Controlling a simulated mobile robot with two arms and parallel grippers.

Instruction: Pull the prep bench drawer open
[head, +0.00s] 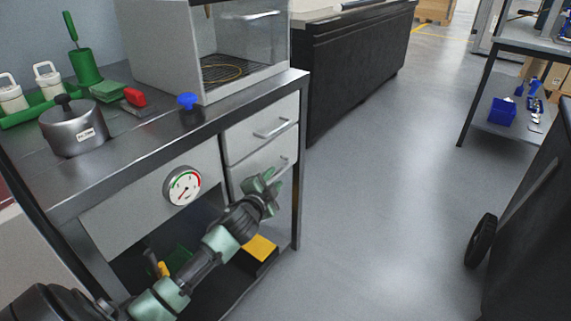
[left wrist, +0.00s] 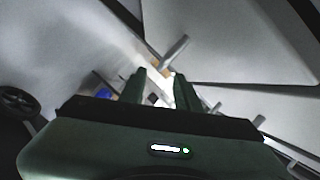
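The prep bench (head: 150,158) has a steel top and two pale drawers on its right side. The upper drawer (head: 245,140) and the lower drawer (head: 238,172) look shut, each with a bar handle: the upper handle (head: 274,129) and the lower handle (head: 272,167). My left gripper (head: 266,184) is in front of the lower drawer, partly covering it. In the left wrist view its two fingers (left wrist: 160,85) are apart, with nothing clearly between them. A bar handle (left wrist: 174,50) shows just beyond the fingertips. I cannot tell whether they touch it. My right gripper is out of view.
A pressure gauge (head: 182,186) is on the bench front. A yellow item (head: 260,248) is on the lower shelf. Open floor (head: 385,210) lies to the right.

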